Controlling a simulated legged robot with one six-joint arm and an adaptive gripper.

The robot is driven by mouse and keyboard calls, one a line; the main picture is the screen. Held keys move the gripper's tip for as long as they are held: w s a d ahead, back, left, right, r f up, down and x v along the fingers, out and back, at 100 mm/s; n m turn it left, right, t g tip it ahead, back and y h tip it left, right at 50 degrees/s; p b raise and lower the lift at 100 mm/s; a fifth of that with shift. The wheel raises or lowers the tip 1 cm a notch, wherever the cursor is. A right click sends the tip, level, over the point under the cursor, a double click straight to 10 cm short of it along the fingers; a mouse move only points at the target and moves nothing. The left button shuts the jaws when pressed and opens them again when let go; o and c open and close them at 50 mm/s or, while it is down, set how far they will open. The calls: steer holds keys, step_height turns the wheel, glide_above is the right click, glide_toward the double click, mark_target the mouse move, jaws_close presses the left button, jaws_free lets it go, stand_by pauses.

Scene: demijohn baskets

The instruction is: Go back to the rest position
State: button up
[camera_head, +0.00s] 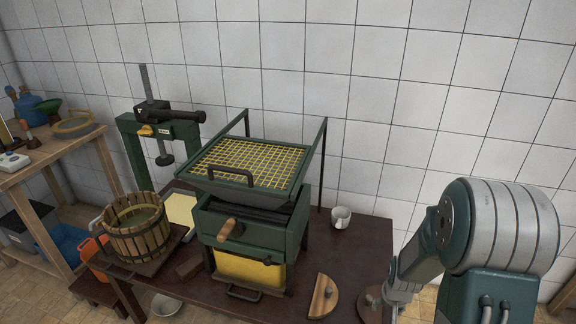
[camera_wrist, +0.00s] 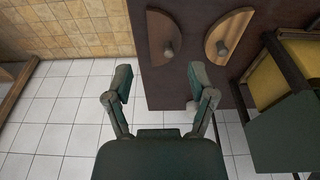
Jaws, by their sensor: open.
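My gripper (camera_wrist: 160,79) is open and empty in the wrist view, its two fingers spread apart. Behind the fingers lie the edge of the dark table (camera_wrist: 200,85) and the white wall tiles (camera_wrist: 70,110). Nothing is between the fingertips close up.
Two wooden half-discs with knobs lie on the table, a light one (camera_head: 322,297) and a darker one (camera_wrist: 162,38). A white mug (camera_head: 341,217) stands behind them. A green crusher with yellow grid (camera_head: 247,164), a press (camera_head: 160,130) and a slatted basket (camera_head: 138,240) stand left.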

steer(key=s+a+r+t, duration=0.1)
steer(key=a+r, duration=0.2)
steer(key=r, duration=0.8)
steer(key=s+a+r+n+t, duration=0.1)
steer(key=s+a+r, duration=0.3)
steer(key=s+r, duration=0.5)
steer(key=s+a+r+n+t, duration=0.1)
steer(key=s+a+r, duration=0.2)
steer(key=s+r, duration=0.5)
steer(key=shift+s+a+r+n+t, duration=0.3)
steer(key=shift+s+a+r+n, duration=0.1)
steer(key=shift+r, duration=0.55)
